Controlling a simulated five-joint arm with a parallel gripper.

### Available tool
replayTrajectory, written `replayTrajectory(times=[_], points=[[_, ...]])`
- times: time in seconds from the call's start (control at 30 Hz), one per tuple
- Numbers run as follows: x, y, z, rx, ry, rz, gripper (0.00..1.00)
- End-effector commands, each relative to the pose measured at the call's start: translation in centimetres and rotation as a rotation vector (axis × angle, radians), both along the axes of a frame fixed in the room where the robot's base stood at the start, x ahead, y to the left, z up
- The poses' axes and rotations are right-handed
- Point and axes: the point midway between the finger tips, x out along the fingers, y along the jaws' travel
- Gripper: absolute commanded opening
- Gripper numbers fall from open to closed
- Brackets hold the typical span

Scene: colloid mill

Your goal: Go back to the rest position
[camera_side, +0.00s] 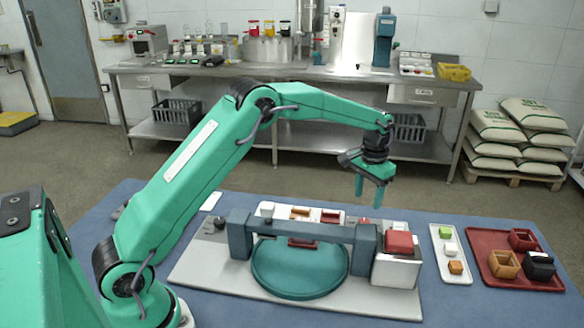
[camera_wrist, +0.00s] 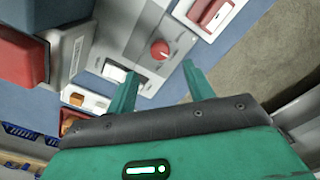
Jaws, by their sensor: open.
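My gripper (camera_side: 369,190) hangs from the green arm above the right rear part of the machine on the blue table. Its two green fingers point down and are apart with nothing between them. In the wrist view my gripper (camera_wrist: 158,90) shows both fingers spread, with a grey panel bearing a red knob (camera_wrist: 160,50) beyond them.
Below stands a grey plate (camera_side: 195,275) with a teal round disc (camera_side: 300,285), a dark bridge (camera_side: 305,232) and a red-topped metal block (camera_side: 398,272). To the right are a white tray (camera_side: 459,275) with small cubes and a red tray (camera_side: 540,283) with boxes.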

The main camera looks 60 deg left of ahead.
Motion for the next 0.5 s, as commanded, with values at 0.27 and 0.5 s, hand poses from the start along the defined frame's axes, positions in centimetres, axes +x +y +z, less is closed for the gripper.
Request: replayTrajectory(times=[0.27, 0.5], points=[[-0.7, -0.1, 1.5, 0.0, -0.017, 0.0, 0.52], [-3.0, -0.2, 5.4, 0.001, -0.062, 0.0, 0.52]])
